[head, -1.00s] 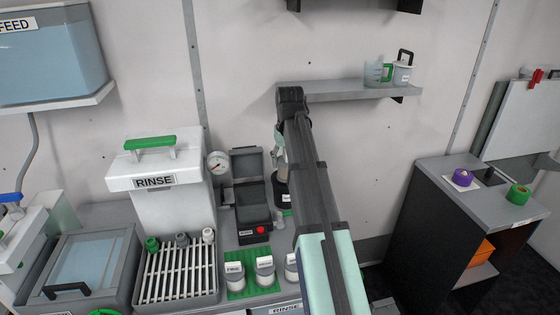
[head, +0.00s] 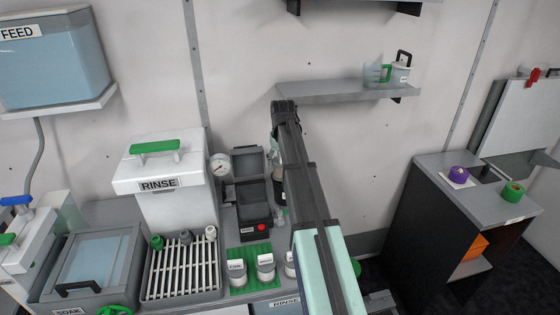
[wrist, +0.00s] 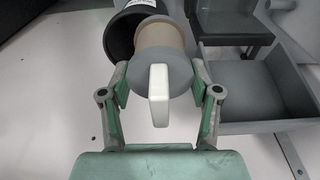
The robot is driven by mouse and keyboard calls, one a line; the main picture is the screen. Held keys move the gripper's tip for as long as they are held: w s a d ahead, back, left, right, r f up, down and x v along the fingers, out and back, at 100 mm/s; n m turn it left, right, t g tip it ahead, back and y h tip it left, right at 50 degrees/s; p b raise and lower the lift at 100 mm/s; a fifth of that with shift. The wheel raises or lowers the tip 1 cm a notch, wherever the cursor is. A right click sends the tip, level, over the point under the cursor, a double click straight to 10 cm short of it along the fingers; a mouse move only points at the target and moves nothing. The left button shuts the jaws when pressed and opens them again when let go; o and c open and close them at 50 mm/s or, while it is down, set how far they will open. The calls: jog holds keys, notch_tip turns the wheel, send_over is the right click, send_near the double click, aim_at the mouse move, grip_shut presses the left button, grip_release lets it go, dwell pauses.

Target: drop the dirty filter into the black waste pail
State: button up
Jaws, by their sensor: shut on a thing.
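The dirty filter (wrist: 160,42) has a tan body, a grey end cap and a white handle tab that points toward the wrist camera. My gripper (wrist: 160,92) is shut on the grey cap, one finger on each side. The black waste pail (wrist: 120,36) shows behind the filter in the wrist view. The tan body overlaps the pail's mouth, and I cannot tell whether it is inside the rim.
A grey open bin (wrist: 250,85) lies right of the filter in the wrist view. In the head view, a white RINSE tank (head: 165,165), a slatted rack (head: 180,270) and several small jars on a green mat (head: 250,252) stand left of my arm. A wall shelf (head: 330,92) is above.

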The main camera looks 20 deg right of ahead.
jog(key=shift+w+f+p, duration=0.2)
jog(key=shift+f+p, duration=0.25)
jog(key=shift+f, duration=0.1)
jog(key=shift+f+b, duration=0.3)
jog(key=shift+f, duration=0.3)
jog(key=o, duration=0.9)
jog(key=shift+r, duration=0.65)
jog(key=r+b, duration=0.1)
jog(key=r, duration=0.3)
jog(key=s+r+b, duration=0.1)
jog(key=r, duration=0.3)
jog(key=r+b, duration=0.1)
jog(key=r, duration=0.3)
jog(key=shift+s+a, duration=0.2)
jog(key=shift+s, duration=0.2)
jog(key=shift+f, duration=0.1)
